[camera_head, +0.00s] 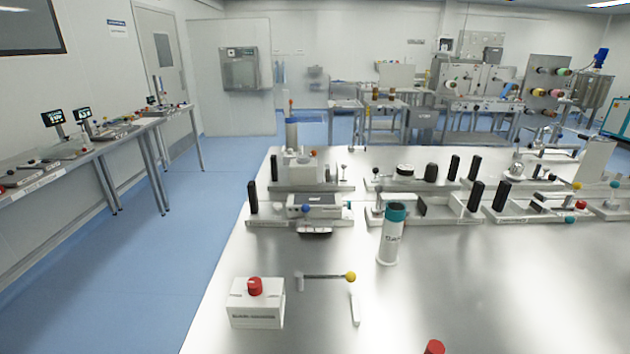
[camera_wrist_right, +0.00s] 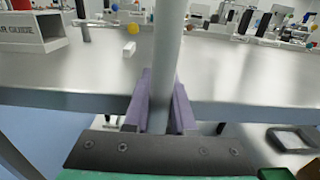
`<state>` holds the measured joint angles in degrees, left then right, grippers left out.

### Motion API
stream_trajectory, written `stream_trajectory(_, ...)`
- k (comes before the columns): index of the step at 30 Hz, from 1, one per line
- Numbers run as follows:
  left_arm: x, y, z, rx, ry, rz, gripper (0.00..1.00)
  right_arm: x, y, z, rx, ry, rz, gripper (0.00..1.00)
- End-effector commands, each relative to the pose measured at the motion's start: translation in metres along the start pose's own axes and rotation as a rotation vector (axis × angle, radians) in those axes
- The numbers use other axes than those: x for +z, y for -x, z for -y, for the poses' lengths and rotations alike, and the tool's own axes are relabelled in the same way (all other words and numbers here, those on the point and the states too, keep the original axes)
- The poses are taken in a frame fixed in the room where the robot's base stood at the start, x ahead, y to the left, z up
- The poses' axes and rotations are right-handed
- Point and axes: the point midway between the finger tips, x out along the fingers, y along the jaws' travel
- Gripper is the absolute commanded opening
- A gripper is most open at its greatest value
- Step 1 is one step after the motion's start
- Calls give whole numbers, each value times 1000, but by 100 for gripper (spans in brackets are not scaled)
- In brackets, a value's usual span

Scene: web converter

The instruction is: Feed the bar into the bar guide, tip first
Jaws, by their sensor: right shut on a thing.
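A long grey bar (camera_wrist_right: 168,60) runs up through the right wrist view and out of its top edge, so its far end is not seen there. My right gripper (camera_wrist_right: 160,100), with purple fingers, is shut on the bar in front of the table's edge. The bar guide (camera_wrist_right: 25,35) is a white box with printed letters and a dark opening, left of the bar and apart from it. In the head view the white box with a red knob (camera_head: 257,302) looks like the same guide, near the table's front left. Neither gripper shows in the head view.
A yellow-balled rod (camera_head: 325,276) and a small white block (camera_head: 355,308) lie right of the guide. A white cylinder with a teal cap (camera_head: 391,235) stands behind. Fixtures line the table's back. A red cap (camera_head: 434,347) shows at the bottom edge. The steel table (camera_head: 530,290) is clear at front right.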

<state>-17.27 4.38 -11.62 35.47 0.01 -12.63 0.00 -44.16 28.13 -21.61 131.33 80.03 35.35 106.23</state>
Motion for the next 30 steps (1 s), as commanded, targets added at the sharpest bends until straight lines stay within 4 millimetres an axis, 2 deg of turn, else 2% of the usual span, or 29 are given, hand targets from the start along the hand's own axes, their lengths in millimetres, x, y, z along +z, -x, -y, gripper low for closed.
stream_trajectory(7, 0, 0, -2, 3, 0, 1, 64, 0, 0, 0, -3, -2, 0, 0)
stream_trajectory(13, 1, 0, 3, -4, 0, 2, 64, 0, 0, 0, 1, 0, 1, 0)
stream_trajectory(16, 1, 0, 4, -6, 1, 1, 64, 2, 0, -6, -1, -2, 1, 0)
stream_trajectory(20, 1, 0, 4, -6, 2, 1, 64, 12, -2, -34, -3, -10, 3, 0)
stream_trajectory(27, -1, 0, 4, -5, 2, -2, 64, 34, -6, -107, -1, -9, 4, 0)
stream_trajectory(30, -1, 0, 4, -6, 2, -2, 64, 39, -6, -126, 0, -6, 3, 0)
